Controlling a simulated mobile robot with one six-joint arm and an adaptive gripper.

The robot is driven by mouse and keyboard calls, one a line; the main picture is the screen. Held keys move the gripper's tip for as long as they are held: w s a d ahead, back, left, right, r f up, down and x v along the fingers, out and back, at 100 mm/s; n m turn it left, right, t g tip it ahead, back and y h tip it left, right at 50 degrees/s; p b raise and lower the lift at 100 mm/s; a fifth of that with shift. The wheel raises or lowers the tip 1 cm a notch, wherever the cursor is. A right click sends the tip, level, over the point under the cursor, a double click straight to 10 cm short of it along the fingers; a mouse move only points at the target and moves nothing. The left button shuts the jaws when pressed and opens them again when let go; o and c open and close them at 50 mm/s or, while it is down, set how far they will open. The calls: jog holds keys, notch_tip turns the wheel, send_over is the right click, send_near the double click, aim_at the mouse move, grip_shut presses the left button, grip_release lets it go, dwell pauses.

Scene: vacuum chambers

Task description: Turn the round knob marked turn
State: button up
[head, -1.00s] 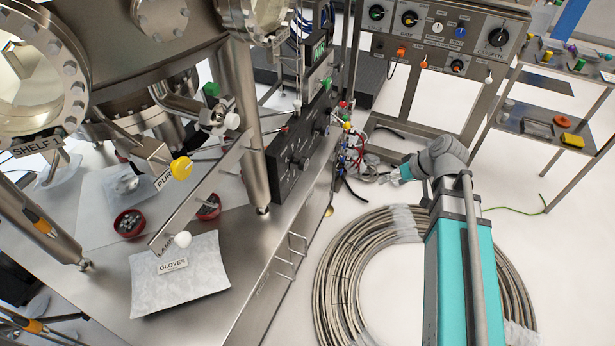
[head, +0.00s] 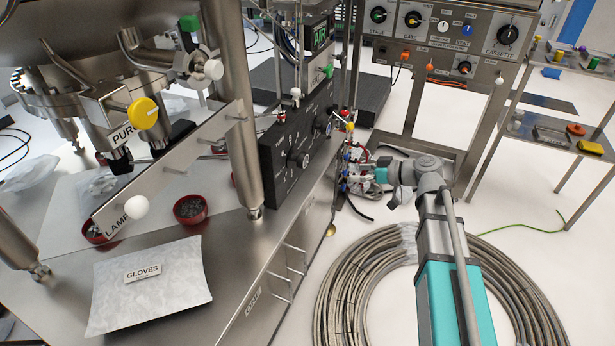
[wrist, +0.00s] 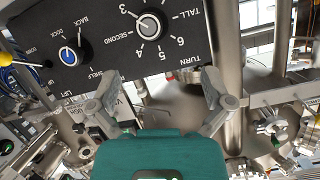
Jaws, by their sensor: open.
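In the wrist view, a pale round knob (wrist: 150,27) sits on a black panel (wrist: 105,28), ringed by numbers, with the word TURN printed near it. My gripper (wrist: 158,85) is open and empty in that view. Its two fingers are spread below the knob in the picture and apart from it. In the head view, my gripper (head: 358,175) is low, beside coloured cable ends at the steel table's edge. A black panel with round knobs (head: 290,145) stands to its left; which knob there is the TURN one is too small to read.
Cables and hoses (head: 357,160) crowd around my gripper. A steel leg (head: 232,110) stands left of the panel. A coiled hose (head: 345,285) lies on the floor.

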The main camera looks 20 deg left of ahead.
aim_at(306, 162)
jog(key=w+a+f+n+y+b, duration=0.3)
jog(key=f+b, duration=0.1)
jog(key=b, duration=0.4)
jog(key=shift+a+y, duration=0.35)
jog(key=shift+y, duration=0.05)
jog(key=shift+a, duration=0.1)
jog(key=a, duration=0.9)
jog(key=w+a, duration=0.1)
jog(key=a, duration=0.3)
jog(key=shift+a, duration=0.3)
jog(key=shift+c, duration=0.3)
